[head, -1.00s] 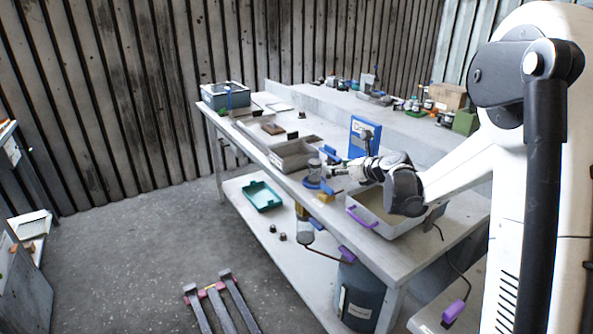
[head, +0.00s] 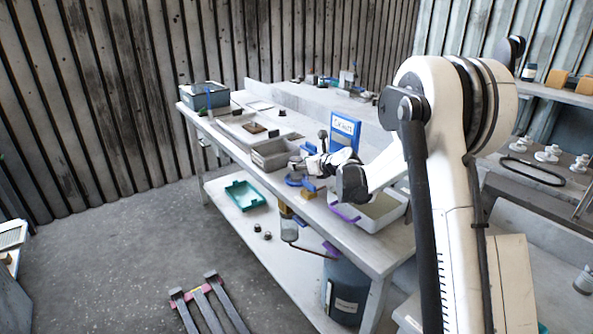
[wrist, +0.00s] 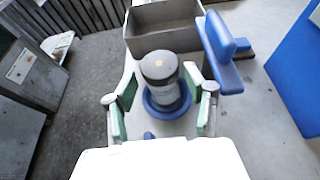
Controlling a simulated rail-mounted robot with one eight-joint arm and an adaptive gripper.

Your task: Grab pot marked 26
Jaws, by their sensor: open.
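A grey cylindrical pot (wrist: 162,88) with a dark lid stands upright in a round blue ring or base (wrist: 168,106) on the bench. No number can be read on the pot. My gripper (wrist: 160,92) is open, with one green-padded finger on each side of the pot. I cannot tell whether either finger touches it. In the head view my gripper (head: 303,164) is at the bench's front edge, close by the blue base (head: 299,181), and the pot is small and partly hidden there.
A grey open bin (wrist: 165,22) stands just behind the pot. A blue fixture (wrist: 222,52) is close on its right, with a blue sign board (head: 345,132) farther right. A pale tray with purple handles (head: 380,210) lies to the right under my arm.

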